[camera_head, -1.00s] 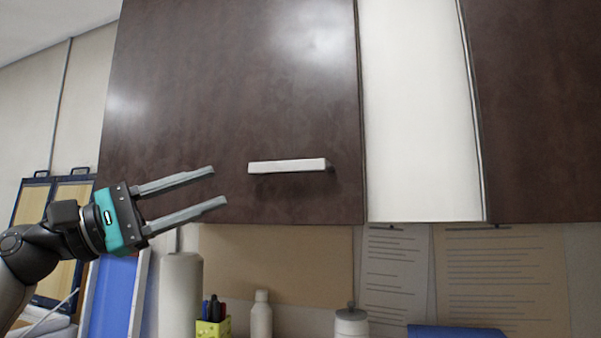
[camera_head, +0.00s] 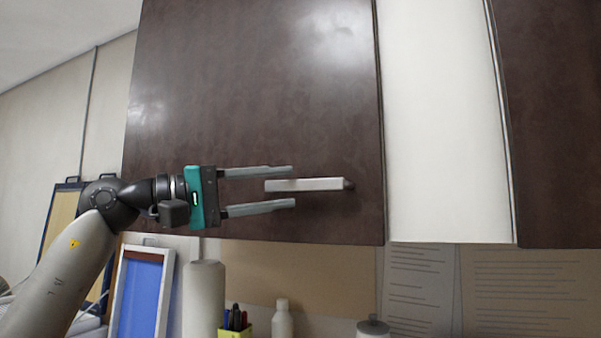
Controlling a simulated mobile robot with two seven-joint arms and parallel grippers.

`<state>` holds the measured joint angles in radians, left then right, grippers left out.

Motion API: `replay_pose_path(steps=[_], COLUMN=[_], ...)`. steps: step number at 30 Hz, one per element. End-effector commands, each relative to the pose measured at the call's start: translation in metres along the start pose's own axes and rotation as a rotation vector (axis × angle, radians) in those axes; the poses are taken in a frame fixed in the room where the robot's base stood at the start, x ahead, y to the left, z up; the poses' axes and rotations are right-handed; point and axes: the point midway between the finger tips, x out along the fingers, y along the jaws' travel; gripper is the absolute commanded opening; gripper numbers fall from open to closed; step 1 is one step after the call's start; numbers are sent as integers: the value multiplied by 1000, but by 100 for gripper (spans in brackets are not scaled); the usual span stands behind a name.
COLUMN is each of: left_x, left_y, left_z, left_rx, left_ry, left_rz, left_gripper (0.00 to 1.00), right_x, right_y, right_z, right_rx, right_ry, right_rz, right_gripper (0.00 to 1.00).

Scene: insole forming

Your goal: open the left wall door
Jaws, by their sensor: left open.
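The left wall door (camera_head: 255,95) is a dark brown cabinet front and is shut. Its pale bar handle (camera_head: 315,184) lies level near the door's lower right. My left gripper (camera_head: 293,187) comes in from the left, level and open. In the picture its two grey fingers lie above and below the handle's left end, with gaps to the bar. I cannot tell whether the fingers are at the handle's depth. My right gripper is out of view.
A white panel (camera_head: 440,120) separates this door from another dark door (camera_head: 560,120) at the right. Below stand a white cylinder (camera_head: 204,300), a pen holder (camera_head: 236,330), a white bottle (camera_head: 282,320) and a lidded jar (camera_head: 373,328). Papers (camera_head: 418,285) hang on the wall.

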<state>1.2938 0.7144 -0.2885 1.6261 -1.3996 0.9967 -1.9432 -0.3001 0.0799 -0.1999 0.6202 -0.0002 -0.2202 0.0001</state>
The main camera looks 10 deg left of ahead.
Motion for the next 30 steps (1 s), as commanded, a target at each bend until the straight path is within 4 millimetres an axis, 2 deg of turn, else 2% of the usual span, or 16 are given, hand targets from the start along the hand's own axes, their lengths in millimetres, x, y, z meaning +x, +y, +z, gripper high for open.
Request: replay_pose_path(steps=[3,7,19,30], left_x=[21,35,42,41], left_y=[2,1,-1,-1], left_z=[0,0,0,0], left_rx=[-2,-2,-1,-1], left_ry=[-2,-1,1,1], left_rz=[1,0,0,-1], left_gripper=[45,45,45,3], right_x=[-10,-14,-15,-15], right_y=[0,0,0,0], right_z=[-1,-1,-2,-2], right_rx=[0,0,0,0], right_ry=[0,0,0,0], right_rz=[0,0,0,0], right_gripper=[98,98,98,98])
